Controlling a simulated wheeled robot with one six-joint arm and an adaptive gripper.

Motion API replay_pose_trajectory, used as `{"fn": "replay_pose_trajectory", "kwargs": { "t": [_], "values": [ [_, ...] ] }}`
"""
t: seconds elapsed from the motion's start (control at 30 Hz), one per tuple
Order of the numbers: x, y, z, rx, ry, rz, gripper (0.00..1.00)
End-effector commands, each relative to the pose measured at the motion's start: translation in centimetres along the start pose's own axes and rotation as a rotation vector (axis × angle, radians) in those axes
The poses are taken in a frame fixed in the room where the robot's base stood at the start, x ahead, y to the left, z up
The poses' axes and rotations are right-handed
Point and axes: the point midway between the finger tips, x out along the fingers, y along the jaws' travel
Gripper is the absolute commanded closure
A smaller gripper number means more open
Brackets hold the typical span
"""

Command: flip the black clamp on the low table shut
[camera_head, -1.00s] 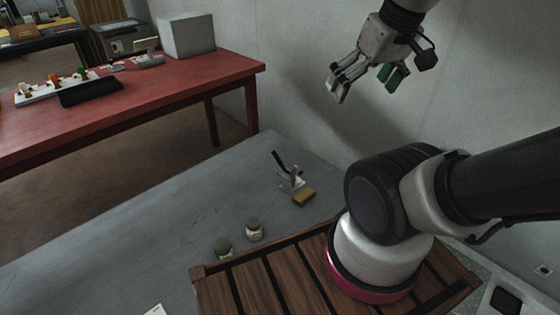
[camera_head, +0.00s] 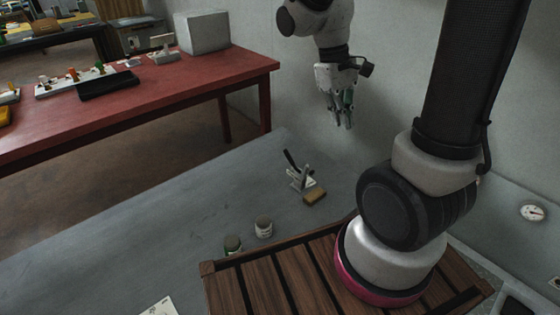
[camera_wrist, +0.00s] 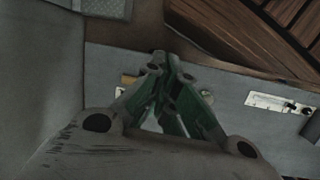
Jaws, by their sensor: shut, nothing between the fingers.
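The clamp (camera_head: 299,182) stands on the grey low table (camera_head: 200,205), with its black handle (camera_head: 289,159) raised and leaning up to the left. A tan block (camera_head: 314,196) sits at its front right; a tan piece, likely this block, shows in the wrist view (camera_wrist: 129,79). My gripper (camera_head: 342,123) hangs above and behind the clamp, to its right, pointing down and apart from it. Its green-padded fingers come together in the wrist view (camera_wrist: 168,62), shut and empty. They hide most of the clamp there.
Two small jars (camera_head: 264,227) (camera_head: 233,244) stand left of my slatted wooden base (camera_head: 270,285). A red table (camera_head: 150,104) with items is at the back left. A wall (camera_head: 400,90) rises behind my gripper. A pale plate with dark fittings (camera_wrist: 278,103) shows in the wrist view.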

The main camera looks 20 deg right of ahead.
Motion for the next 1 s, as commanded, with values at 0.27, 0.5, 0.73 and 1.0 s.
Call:
{"fn": "replay_pose_trajectory", "kwargs": {
  "t": [0.27, 0.5, 0.73, 1.0],
  "values": [
    [5.4, 1.7, -7.0, -0.181, -0.223, 0.168, 1.0],
    [11.5, 2.8, -13.6, -0.356, -0.376, 0.343, 1.0],
    [19.0, 3.0, -20.2, -0.546, -0.475, 0.531, 1.0],
    [29.6, 1.5, -28.2, -0.798, -0.496, 0.778, 1.0]
  ]
}}
